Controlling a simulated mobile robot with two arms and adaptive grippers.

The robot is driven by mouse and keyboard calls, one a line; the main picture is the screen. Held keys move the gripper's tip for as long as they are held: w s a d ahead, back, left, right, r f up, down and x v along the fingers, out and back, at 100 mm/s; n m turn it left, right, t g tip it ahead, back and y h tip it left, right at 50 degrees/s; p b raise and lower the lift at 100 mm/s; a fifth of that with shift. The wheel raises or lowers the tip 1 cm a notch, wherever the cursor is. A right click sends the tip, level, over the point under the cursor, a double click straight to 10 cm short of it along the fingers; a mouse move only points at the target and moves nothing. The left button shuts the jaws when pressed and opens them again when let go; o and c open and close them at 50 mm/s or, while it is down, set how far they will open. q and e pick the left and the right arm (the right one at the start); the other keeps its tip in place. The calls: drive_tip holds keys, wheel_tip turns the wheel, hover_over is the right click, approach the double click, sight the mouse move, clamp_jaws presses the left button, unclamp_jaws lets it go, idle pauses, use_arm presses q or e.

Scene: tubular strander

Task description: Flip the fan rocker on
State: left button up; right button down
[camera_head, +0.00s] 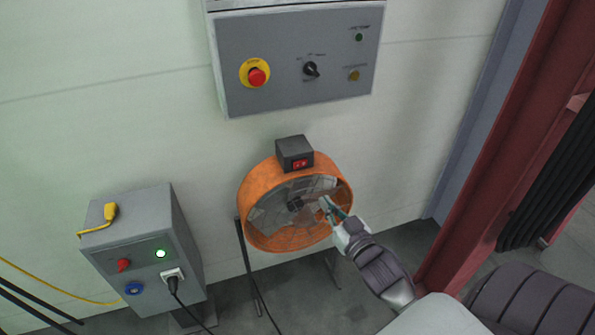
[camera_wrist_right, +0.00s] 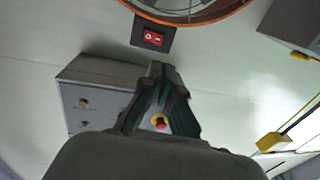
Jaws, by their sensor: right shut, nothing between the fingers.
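The orange fan (camera_head: 271,238) stands by the wall, with a dark switch box (camera_head: 294,147) on top of its ring. The red fan rocker (camera_head: 300,163) is on the front of that box. It also shows in the right wrist view (camera_wrist_right: 154,38), at the upper middle, beside the fan ring (camera_wrist_right: 205,17). I cannot tell which way the rocker is tipped. My right gripper (camera_head: 327,203) is shut and empty, in front of the fan's right half, below and right of the rocker. Its fingers (camera_wrist_right: 162,72) also show in the right wrist view. My left gripper is out of view.
A grey control panel (camera_head: 290,50) with a red emergency button (camera_head: 257,77) hangs above the fan. A grey power box (camera_head: 150,250) with a lit green lamp and a plugged black cable stands left. A red steel post (camera_head: 500,130) rises at right.

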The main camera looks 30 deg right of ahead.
sight(297, 167)
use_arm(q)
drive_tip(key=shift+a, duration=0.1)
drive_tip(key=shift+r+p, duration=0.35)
use_arm(e)
drive_tip(key=w, duration=0.4)
drive_tip(key=w+d, duration=0.1)
drive_tip(key=w, duration=0.9)
drive_tip(key=shift+d+f, duration=0.1)
drive_tip(key=shift+d, duration=0.05)
drive_tip(key=shift+w, duration=0.1)
drive_tip(key=shift+w+m+h+b, duration=0.1)
drive_tip(key=shift+m+h+b, duration=0.25)
drive_tip(key=shift+h, duration=0.15)
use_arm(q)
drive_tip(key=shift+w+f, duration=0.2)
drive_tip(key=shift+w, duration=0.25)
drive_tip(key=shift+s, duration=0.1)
